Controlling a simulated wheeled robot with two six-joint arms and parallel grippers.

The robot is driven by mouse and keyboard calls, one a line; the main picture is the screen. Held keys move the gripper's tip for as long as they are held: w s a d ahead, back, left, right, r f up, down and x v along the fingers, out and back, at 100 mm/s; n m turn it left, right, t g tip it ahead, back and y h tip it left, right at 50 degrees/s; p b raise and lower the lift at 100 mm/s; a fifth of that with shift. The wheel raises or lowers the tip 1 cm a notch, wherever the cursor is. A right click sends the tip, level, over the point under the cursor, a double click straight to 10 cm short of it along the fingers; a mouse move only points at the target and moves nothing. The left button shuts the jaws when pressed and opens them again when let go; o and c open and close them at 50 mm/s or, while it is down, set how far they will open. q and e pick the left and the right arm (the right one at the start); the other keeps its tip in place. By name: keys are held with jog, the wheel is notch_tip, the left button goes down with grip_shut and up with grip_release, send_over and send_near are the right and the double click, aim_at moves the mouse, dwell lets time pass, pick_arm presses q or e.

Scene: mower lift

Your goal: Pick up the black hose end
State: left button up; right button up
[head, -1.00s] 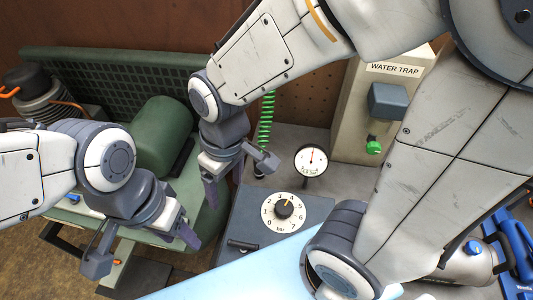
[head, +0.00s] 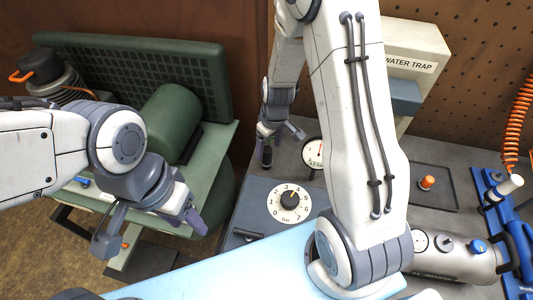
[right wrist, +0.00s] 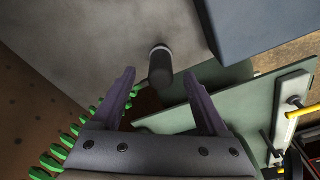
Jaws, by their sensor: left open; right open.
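The black hose end (right wrist: 160,66) is a short dark cylinder with a paler rim. In the right wrist view it lies between and just beyond the tips of my right gripper (right wrist: 160,76), which is open. In the head view the hose end (head: 267,156) shows small beside the fingers of my right gripper (head: 281,146), behind the dial panel. Its green coiled hose (right wrist: 88,118) shows at the left in the wrist view, partly hidden by the gripper. My left gripper (head: 150,233) is open and empty, low in front of the green compressor.
The green compressor (head: 165,120) stands at the left. A dial panel (head: 262,195) and a round gauge (head: 313,153) are close to my right gripper. The water trap box (head: 410,60) stands behind my right arm. Blue-handled tools and an orange coil (head: 522,110) are at the right.

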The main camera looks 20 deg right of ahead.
aim_at(268, 149)
jog(key=f, duration=0.4)
jog(key=shift+w+a+f, duration=0.2)
jog(key=shift+w, duration=0.15)
grip_shut()
jog(key=shift+r, duration=0.1)
